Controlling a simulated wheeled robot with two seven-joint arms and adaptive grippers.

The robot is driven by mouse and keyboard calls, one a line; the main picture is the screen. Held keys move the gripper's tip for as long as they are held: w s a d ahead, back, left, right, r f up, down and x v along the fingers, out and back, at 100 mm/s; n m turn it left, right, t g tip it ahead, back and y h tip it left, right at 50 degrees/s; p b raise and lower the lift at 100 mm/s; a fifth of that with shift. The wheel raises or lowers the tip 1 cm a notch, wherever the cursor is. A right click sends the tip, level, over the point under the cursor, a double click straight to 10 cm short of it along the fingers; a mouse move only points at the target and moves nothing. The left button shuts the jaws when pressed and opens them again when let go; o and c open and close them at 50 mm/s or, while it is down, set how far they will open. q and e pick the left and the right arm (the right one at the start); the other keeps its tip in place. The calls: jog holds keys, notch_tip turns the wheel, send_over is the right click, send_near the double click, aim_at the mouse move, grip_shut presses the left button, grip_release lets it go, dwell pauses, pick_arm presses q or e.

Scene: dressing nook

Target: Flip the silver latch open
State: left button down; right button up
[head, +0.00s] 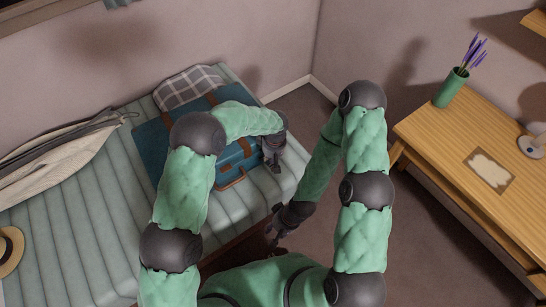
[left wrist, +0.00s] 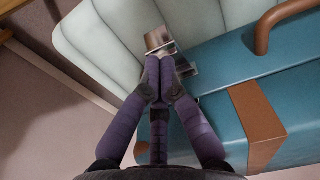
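A blue suitcase (head: 236,158) with brown straps lies on the striped bench. It also fills the right of the left wrist view (left wrist: 225,75). My left gripper (head: 272,163) is at the suitcase's right front side. In the left wrist view its fingertips (left wrist: 160,62) are together, beside the suitcase's front edge. A small silvery piece, apparently the latch (left wrist: 188,69), shows just right of the fingertips, partly hidden by them. Another brown and silvery piece (left wrist: 158,38) shows just beyond the tips. Whether the fingers touch the latch is unclear. My right gripper (head: 275,226) hangs low, away from the suitcase, too small to read.
The striped bench cushion (head: 95,215) carries a plaid cloth (head: 188,86), a pale garment bag (head: 60,152) and a straw hat (head: 8,250). A brown handle (left wrist: 266,32) and strap (left wrist: 262,128) are near my left gripper. A wooden desk (head: 440,150) stands at right.

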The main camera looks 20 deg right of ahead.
pick_arm(q)
jog(key=shift+f, duration=0.1)
dwell(0.3)
notch_tip(320, 180, up, 12)
jog(key=shift+s+d, duration=0.15)
jog(key=shift+s, duration=0.25)
